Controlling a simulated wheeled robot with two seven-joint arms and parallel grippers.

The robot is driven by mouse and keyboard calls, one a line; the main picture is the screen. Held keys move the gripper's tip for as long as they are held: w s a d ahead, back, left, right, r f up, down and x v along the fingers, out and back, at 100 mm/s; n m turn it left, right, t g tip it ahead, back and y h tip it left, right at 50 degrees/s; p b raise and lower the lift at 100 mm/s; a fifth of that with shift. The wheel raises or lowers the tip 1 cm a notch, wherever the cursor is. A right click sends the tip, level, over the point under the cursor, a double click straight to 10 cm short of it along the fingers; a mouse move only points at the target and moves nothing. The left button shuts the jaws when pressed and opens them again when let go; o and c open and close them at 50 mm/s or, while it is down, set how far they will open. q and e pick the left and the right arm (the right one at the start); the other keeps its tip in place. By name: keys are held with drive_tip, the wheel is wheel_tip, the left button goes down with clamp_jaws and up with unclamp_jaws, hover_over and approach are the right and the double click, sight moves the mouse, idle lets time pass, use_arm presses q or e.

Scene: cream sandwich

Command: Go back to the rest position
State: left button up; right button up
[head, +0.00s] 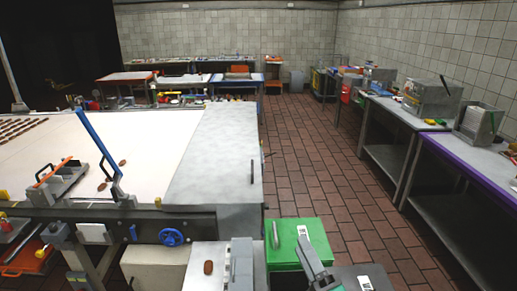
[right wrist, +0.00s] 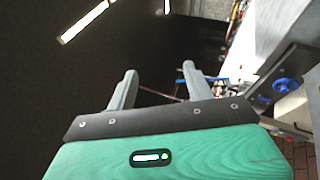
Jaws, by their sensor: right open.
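My right gripper (right wrist: 158,72) is open in the right wrist view, its two grey fingers apart with nothing between them. In the head view it shows at the bottom (head: 310,262), in front of a green box. My left gripper is not in view. A brown oval biscuit (head: 208,267) lies on a pale surface at the bottom, left of my right gripper and apart from it. Two more biscuits (head: 123,163) (head: 102,186) lie on the white conveyor belt (head: 150,140), and rows of them (head: 15,127) lie at its far left.
A grey metal cover (head: 220,150) spans the belt's right end, with a blue handwheel (head: 172,237) below. The green box (head: 299,236) stands on the floor side. Workbenches (head: 425,125) line the right wall. The tiled floor (head: 310,150) between is clear.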

drive_tip(key=s+d+f+m+g+h, duration=0.2)
drive_tip(key=d+f+m+g+h, duration=0.4)
drive_tip(key=d+f+m+h, duration=0.7)
drive_tip(key=s+f+m+g+y, duration=0.4)
drive_tip(key=s+f+m+g, duration=0.65)
drive_tip(key=s+f, duration=0.6)
wheel_tip(320, 180, down, 35)
drive_tip(key=s+g+b, duration=0.2)
drive_tip(key=b, duration=0.3)
drive_tip(key=s+d+f+b, duration=0.2)
drive_tip(key=s+f, duration=0.7)
drive_tip(key=f, duration=0.3)
drive_tip(key=s+d+f+g+b, duration=0.1)
drive_tip(key=s+d+f+b, duration=0.1)
drive_tip(key=s+f, duration=0.8)
wheel_tip(320, 180, down, 2)
drive_tip(key=shift+s+f+b, duration=0.2)
drive_tip(key=shift+b, duration=0.3)
